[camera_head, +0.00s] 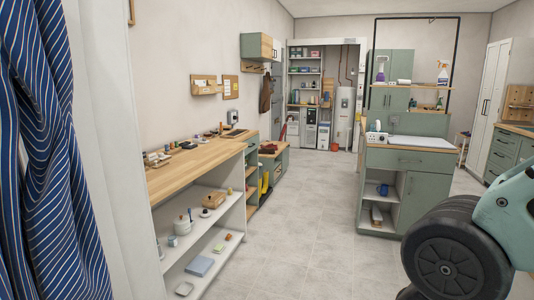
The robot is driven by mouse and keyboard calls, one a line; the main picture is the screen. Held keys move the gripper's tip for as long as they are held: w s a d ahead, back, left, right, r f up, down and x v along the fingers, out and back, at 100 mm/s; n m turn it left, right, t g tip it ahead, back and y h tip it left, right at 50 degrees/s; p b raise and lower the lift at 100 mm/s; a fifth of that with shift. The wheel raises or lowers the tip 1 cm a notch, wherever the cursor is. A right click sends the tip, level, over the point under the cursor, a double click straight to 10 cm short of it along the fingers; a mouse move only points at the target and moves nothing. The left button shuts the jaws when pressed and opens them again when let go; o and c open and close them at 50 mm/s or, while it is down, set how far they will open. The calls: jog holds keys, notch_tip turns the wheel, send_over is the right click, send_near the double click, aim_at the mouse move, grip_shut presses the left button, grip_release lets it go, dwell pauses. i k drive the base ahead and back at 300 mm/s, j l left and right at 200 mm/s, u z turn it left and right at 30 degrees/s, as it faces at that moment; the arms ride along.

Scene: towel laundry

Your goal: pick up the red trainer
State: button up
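A small red and dark thing (268,148) sits on the wooden top of a low green bench (281,159), beyond the far end of the long counter. It may be the red trainer, but it is too small to tell for sure. My gripper is not in view. Part of my own arm fills the lower right corner, well apart from the bench.
A long wooden counter (190,164) with open white shelves runs along the left. A green island cabinet (410,161) stands to the right. Yellow boots (265,183) stand by the bench. A striped blue curtain (45,150) hangs at far left. The tiled floor (310,215) between is clear.

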aim_at(271, 145)
jog(key=u, duration=0.35)
jog(key=i+z, duration=0.15)
jog(key=i, duration=0.5)
jog(key=i+j+z, duration=0.15)
jog(key=i, duration=0.45)
jog(key=i+z, duration=0.2)
jog(key=i, duration=0.85)
jog(key=i+z, duration=0.25)
jog(key=i, duration=0.8)
jog(key=i+u, duration=0.1)
jog(key=i, duration=0.9)
jog(key=i+l+u, duration=0.1)
jog(key=i, duration=0.9)
jog(key=i+z, duration=0.1)
jog(key=i, duration=0.95)
jog(key=i+j, duration=0.15)
jog(key=i, duration=0.9)
jog(key=i+u, duration=0.1)
jog(key=i, duration=0.4)
jog(key=i+l+u, duration=0.1)
jog(key=i, duration=0.35)
jog(key=i+l+u, duration=0.1)
jog(key=i, duration=0.4)
jog(key=i+l+u, duration=0.1)
jog(key=i, duration=0.35)
jog(key=i+l+u, duration=0.1)
jog(key=u, duration=0.2)
jog(key=i+l+u, duration=0.25)
jog(key=i+j, duration=0.05)
jog(key=j, duration=0.05)
